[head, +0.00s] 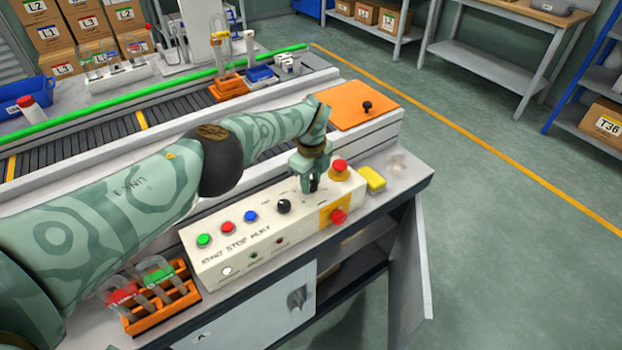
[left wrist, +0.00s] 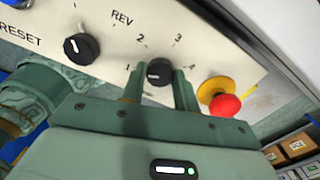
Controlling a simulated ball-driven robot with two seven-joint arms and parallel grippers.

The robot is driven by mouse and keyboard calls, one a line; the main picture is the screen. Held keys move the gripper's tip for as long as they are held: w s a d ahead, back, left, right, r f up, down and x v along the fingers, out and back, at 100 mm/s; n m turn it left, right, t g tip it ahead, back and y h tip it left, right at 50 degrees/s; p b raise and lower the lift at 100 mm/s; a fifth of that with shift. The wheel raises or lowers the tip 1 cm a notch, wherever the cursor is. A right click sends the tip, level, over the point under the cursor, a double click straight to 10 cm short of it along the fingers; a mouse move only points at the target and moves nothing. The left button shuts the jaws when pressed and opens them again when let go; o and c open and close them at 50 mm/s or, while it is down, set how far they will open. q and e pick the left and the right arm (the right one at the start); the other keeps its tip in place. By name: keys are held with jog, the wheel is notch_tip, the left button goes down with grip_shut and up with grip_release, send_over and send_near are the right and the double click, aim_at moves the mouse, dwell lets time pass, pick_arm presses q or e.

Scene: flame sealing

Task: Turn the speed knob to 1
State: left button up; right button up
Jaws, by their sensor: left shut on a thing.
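The speed knob (left wrist: 159,71) is a round black knob on the cream control panel (head: 240,243), with the numbers 1 to 4 printed around it. My left gripper (left wrist: 158,87) is shut on it, one green finger on each side. A small pale mark shows on the knob, but I cannot tell surely which number it points at. In the head view my left gripper (head: 313,182) reaches down onto the panel and mostly hides the knob. My right gripper is in neither view.
A second black knob (head: 284,206) sits left of the gripper, beside blue, red and green buttons. A red emergency stop (head: 339,167) on yellow is close on the right.

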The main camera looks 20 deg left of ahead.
aim_at(311, 184)
pick_arm(q)
jog(key=shift+w+r+n, duration=0.1)
jog(key=shift+r+n, duration=0.05)
jog(key=shift+n, duration=0.45)
jog(key=o, duration=1)
jog(key=shift+c, duration=0.2)
notch_tip(311, 184, up, 16)
jog(key=p, duration=0.7)
jog(key=shift+p, duration=0.3)
